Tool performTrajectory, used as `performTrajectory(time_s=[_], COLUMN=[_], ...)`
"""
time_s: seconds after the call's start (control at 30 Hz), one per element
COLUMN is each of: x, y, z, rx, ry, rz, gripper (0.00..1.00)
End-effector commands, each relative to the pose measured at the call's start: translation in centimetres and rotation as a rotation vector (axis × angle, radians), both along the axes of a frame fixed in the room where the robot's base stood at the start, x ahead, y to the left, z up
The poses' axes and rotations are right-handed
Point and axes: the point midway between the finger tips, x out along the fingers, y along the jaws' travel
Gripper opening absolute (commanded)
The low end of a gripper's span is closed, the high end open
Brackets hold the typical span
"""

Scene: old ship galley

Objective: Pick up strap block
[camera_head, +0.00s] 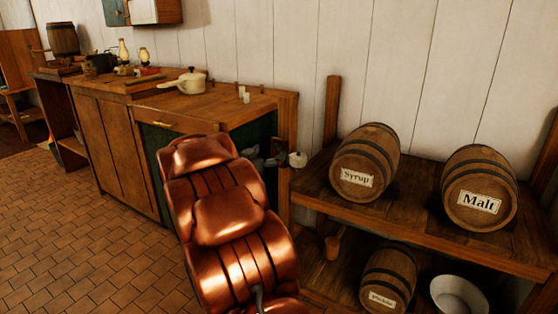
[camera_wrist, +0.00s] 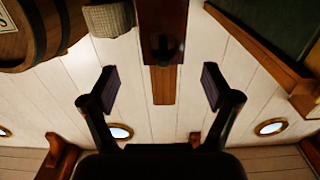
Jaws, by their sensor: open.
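My gripper (camera_wrist: 160,92) is open and empty in the wrist view, with its two dark fingers wide apart. No strap block can be made out for certain. A dark reddish-brown piece with a dark fitting (camera_wrist: 163,28) lies ahead between the fingers at the top, apart from them. A pale, woven-textured thing (camera_wrist: 108,18) is left of it, cut off by the top edge. In the head view, a small dark piece (camera_head: 279,150) is at the cabinet's right end, next to a small whitish thing (camera_head: 297,159). My copper arm hides my gripper there.
The Syrup barrel (camera_head: 365,163) and Malt barrel (camera_head: 480,190) lie on a wooden shelf (camera_head: 425,231). A third barrel (camera_head: 388,278) and a white basin (camera_head: 459,295) are below. A white saucepan (camera_head: 188,81) is on the counter (camera_head: 225,104). The tiled floor (camera_head: 60,240) at left is clear.

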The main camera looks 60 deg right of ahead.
Motion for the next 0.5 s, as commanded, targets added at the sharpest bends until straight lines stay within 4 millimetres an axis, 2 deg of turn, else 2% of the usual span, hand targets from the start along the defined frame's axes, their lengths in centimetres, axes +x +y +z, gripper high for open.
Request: performTrajectory(time_s=[0.33,0.5], x=[0.2,0.4], y=[-2.6,-4.6], z=[-0.4,-0.6], rx=[0.003,0.000], ry=[0.000,0.000], rz=[0.001,0.001], gripper=[0.88,0.88])
